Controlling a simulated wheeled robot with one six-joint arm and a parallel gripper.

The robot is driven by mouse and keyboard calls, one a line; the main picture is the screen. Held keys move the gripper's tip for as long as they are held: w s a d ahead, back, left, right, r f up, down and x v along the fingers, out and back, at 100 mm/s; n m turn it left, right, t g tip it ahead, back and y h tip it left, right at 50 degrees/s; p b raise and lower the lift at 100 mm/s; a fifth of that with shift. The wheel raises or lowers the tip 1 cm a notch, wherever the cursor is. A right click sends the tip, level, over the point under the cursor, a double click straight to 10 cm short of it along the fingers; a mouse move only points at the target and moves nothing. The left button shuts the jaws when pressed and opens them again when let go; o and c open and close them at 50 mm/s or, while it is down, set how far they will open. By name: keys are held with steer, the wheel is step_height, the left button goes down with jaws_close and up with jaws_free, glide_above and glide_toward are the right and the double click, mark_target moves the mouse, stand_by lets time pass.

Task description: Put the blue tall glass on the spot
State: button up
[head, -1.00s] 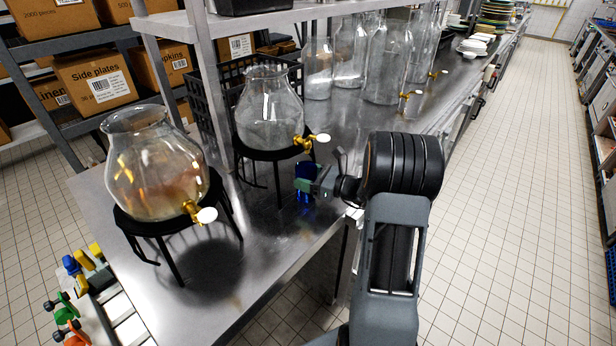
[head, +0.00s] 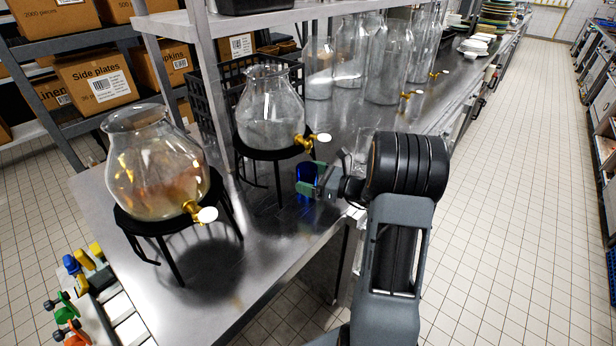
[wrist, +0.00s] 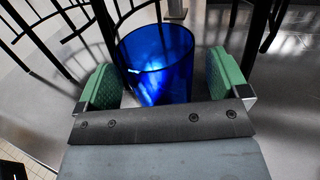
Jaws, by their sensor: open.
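The blue tall glass (wrist: 157,62) stands upright on the steel counter in the wrist view, close to the black legs of a dispenser stand. In the head view the glass (head: 307,174) shows small at my gripper (head: 309,178). My gripper (wrist: 166,78) has its two green pads on either side of the glass, with a gap visible at each side, so it is open around it. The lower part of the glass is hidden behind the gripper's body. I cannot make out the spot in either view.
Two glass dispensers with gold taps, one at the left (head: 155,165) and one behind my gripper (head: 270,108), stand on black stands. Tall clear jars (head: 385,65) line the counter further back. The counter (head: 270,265) is clear in front, with its edge near my arm.

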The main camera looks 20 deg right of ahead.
steer(key=b+v, duration=0.1)
steer(key=v, duration=1.1)
steer(key=shift+s+d, duration=0.3)
